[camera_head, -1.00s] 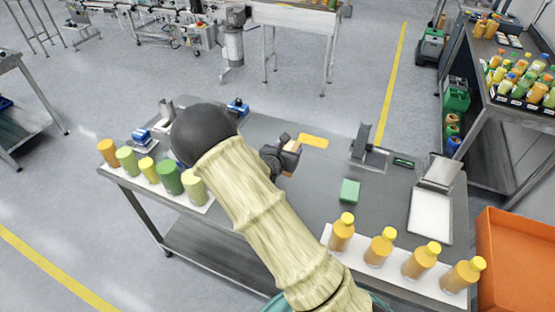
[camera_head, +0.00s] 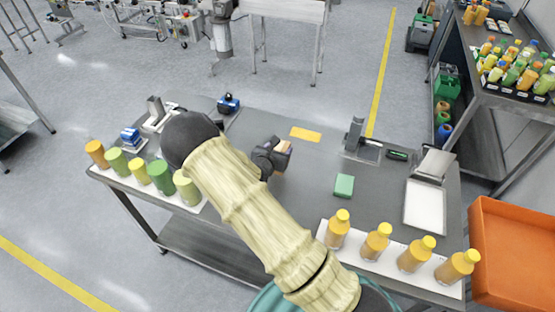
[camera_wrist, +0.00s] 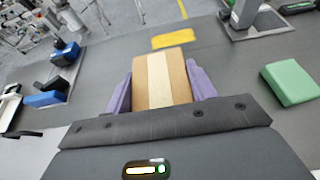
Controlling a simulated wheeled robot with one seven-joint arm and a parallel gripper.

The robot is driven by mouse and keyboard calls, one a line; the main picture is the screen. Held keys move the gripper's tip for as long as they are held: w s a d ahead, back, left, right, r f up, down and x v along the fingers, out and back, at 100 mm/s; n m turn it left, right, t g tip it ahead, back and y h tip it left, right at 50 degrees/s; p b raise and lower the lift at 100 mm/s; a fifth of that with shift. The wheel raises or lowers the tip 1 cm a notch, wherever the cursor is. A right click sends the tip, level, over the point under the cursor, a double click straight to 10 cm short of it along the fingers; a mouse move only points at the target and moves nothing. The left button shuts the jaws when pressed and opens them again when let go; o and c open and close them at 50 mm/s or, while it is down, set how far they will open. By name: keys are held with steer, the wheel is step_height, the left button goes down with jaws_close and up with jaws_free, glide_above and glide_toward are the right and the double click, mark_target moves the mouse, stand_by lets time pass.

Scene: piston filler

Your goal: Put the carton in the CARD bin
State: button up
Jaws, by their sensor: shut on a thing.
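The carton (camera_wrist: 177,80) is a small tan box with a pale stripe down its middle. In the wrist view it sits between the two purple finger pads of my gripper (camera_wrist: 161,85), which is shut on it. In the head view my gripper (camera_head: 274,157) is above the middle of the grey table, with only a small part of the carton (camera_head: 284,147) showing. My arm hides part of the table. I see no bin that I can read as marked CARD.
A green block (camera_head: 344,186) lies right of my gripper, and a yellow patch (camera_head: 305,134) lies beyond it. Orange bottles (camera_head: 377,242) line the near right edge, with green and orange containers (camera_head: 137,170) at left. An orange crate (camera_head: 512,255) stands off the table's right end.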

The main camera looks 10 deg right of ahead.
steer(key=shift+f, duration=0.6)
steer(key=shift+f+p, duration=0.55)
steer(key=shift+f, duration=1.55)
steer(key=shift+f, duration=0.2)
steer(key=o, duration=1)
steer(key=shift+r, duration=0.1)
